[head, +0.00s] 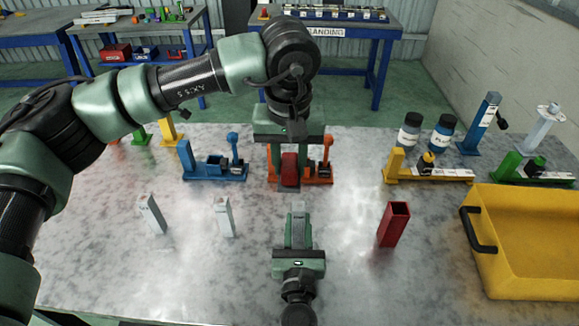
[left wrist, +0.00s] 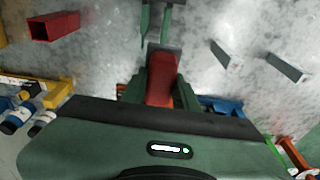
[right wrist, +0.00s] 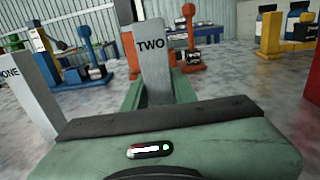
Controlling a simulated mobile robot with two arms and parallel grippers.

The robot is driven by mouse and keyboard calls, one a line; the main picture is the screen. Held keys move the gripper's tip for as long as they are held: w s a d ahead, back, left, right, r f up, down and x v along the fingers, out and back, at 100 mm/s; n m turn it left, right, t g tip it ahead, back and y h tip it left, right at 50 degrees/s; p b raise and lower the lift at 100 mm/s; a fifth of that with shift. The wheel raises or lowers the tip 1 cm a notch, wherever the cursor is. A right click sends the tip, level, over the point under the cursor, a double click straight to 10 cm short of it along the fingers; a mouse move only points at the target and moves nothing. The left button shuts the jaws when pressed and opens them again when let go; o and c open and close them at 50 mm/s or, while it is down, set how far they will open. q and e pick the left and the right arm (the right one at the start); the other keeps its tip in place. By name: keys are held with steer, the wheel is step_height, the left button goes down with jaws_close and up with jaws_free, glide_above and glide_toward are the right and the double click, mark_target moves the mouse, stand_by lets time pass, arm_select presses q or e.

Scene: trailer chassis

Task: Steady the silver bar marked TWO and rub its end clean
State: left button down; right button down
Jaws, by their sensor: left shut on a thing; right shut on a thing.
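The silver bar marked TWO (right wrist: 153,65) stands upright between the fingers of my right gripper (right wrist: 150,95), with its label facing the right wrist camera. In the head view my right gripper (head: 298,230) is low at the front middle of the table, shut on this bar. My left gripper (head: 289,160) points down just beyond it, shut on a dark red block or pad (head: 289,172). The red piece also fills the left gripper's fingers in the left wrist view (left wrist: 162,80). In the head view a small gap shows between the red piece and the bar.
Two silver bars stand to the left (head: 152,213), (head: 224,216); one marked ONE (right wrist: 22,95) shows in the right wrist view. A red square tube (head: 394,225) and yellow bin (head: 525,240) are right. An orange fixture (head: 320,176) is behind my left gripper; a blue fixture (head: 213,167) is beside it.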

arm_select(q)
steer(key=shift+f, duration=0.15)
stand_by(0.5)
steer(key=shift+f, duration=3)
steer(key=shift+d+f, duration=1)
steer(key=shift+d, duration=0.25)
steer(key=shift+a, duration=1.15)
steer(key=shift+a+r, duration=0.15)
steer(key=shift+r, duration=3.95)
